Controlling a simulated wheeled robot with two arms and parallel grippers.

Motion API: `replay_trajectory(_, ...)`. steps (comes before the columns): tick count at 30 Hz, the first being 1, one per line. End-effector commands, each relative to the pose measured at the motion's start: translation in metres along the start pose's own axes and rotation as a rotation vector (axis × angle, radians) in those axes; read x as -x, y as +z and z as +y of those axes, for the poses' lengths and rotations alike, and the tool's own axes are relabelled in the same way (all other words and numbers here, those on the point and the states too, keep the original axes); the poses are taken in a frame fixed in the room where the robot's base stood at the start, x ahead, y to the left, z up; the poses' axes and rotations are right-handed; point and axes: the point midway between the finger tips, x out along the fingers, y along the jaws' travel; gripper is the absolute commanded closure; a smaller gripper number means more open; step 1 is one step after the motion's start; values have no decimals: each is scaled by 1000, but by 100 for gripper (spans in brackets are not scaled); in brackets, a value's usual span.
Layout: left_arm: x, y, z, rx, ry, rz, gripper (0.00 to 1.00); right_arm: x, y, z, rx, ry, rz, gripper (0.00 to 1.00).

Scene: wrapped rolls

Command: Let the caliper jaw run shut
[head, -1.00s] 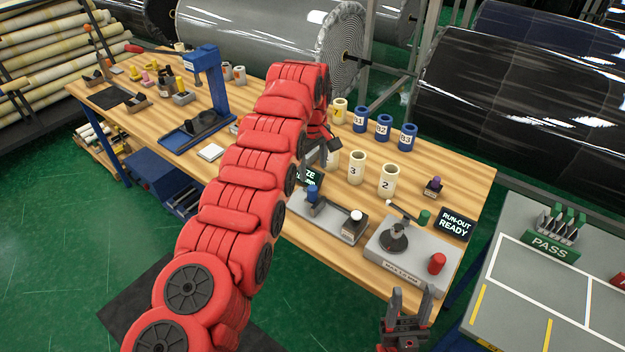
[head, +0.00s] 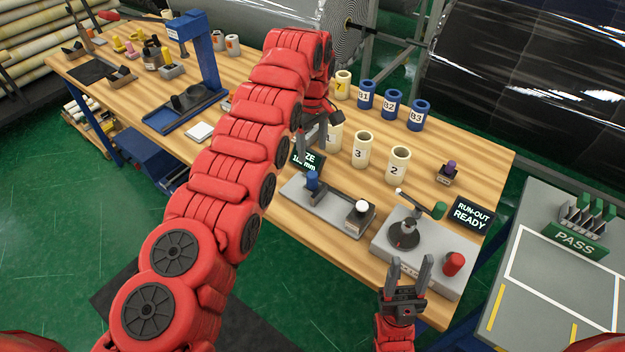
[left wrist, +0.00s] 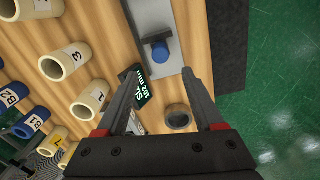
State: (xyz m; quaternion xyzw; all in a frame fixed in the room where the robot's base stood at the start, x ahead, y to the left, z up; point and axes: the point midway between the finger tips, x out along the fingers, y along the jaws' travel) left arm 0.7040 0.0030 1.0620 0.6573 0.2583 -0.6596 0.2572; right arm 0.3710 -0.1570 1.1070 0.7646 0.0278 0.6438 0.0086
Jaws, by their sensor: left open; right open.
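The caliper is a grey flat bed (head: 329,207) along the bench's front edge, with a blue knob (head: 313,182) at its left and a white-topped dark block (head: 360,212) at its right. My left gripper (head: 312,146) is open and empty above the bench, beside the display and tube 1. In the left wrist view the blue knob (left wrist: 160,51) lies beyond the open fingers (left wrist: 160,88). My right gripper (head: 409,268) is open and empty, in front of the run-out gauge.
Cream tubes 3 (head: 361,150) and 2 (head: 397,166) stand behind the caliper, with blue tubes (head: 391,104) further back. The run-out gauge (head: 425,250) with a red knob stands at right. A grey ring (left wrist: 178,118) is near the left gripper. A blue press (head: 197,60) stands left.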

Motion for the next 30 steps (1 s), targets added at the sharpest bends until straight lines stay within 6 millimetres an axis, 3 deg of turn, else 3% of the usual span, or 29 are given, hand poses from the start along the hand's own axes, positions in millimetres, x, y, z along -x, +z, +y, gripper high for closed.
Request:
replay_trajectory(5,-26,1,0,0,-2,-4,31,-18,-3,1,0,0,2,50)
replay_trajectory(10,-66,2,-1,0,-5,-5,31,-32,-6,2,0,0,2,50)
replay_trajectory(15,-98,2,1,-3,-1,0,31,-26,-5,1,0,0,2,50)
replay_trajectory(25,-105,0,0,-1,1,1,31,-25,-5,1,0,0,2,50)
replay_trajectory(26,-105,0,0,-1,1,1,33,-25,-5,1,0,0,2,50)
replay_trajectory(30,-105,0,0,0,1,0,58,-25,-5,1,0,0,2,50)
